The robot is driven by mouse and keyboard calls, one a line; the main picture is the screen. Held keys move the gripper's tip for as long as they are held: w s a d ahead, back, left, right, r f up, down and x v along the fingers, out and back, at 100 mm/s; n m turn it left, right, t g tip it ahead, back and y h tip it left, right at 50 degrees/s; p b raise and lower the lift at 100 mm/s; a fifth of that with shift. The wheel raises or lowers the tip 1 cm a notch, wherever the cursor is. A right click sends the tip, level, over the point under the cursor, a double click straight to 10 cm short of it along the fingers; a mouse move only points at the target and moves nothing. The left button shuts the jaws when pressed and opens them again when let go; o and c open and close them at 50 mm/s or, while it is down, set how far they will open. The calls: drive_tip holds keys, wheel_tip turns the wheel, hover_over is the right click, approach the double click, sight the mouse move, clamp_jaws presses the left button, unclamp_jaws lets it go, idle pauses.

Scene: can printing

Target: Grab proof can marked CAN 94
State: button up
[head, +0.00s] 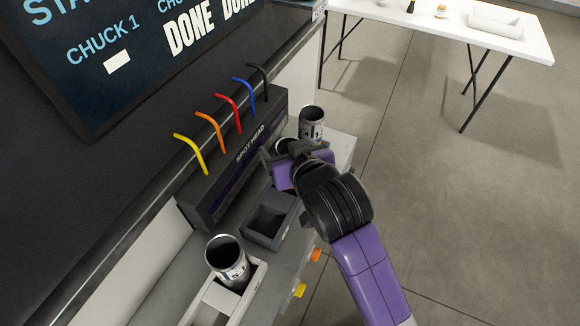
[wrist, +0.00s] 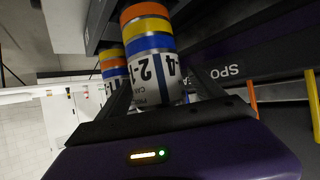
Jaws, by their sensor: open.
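A printed can (wrist: 152,48) with orange, yellow and blue bands and a white lower part with black digits stands between my open gripper's fingers (wrist: 162,88) in the wrist view. I cannot read a full can number on it. In the head view its dark open top (head: 284,145) shows beside my gripper (head: 278,157), which hides most of it. A second banded can (wrist: 113,68) is behind it at left; in the head view it stands upright (head: 312,124) just beyond my gripper. A third can (head: 229,262) stands in a pale holder at lower left.
The dark spot head housing (head: 238,158) with yellow, orange, red, blue and black hoses runs close left of my gripper. An empty grey bin (head: 268,220) lies in front. A dark screen (head: 110,50) is at upper left. A white table (head: 440,20) stands far off across open floor.

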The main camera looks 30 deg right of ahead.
drive_tip(key=shift+w+f, duration=0.15)
drive_tip(key=shift+w, duration=0.05)
drive_tip(key=c, duration=1.4)
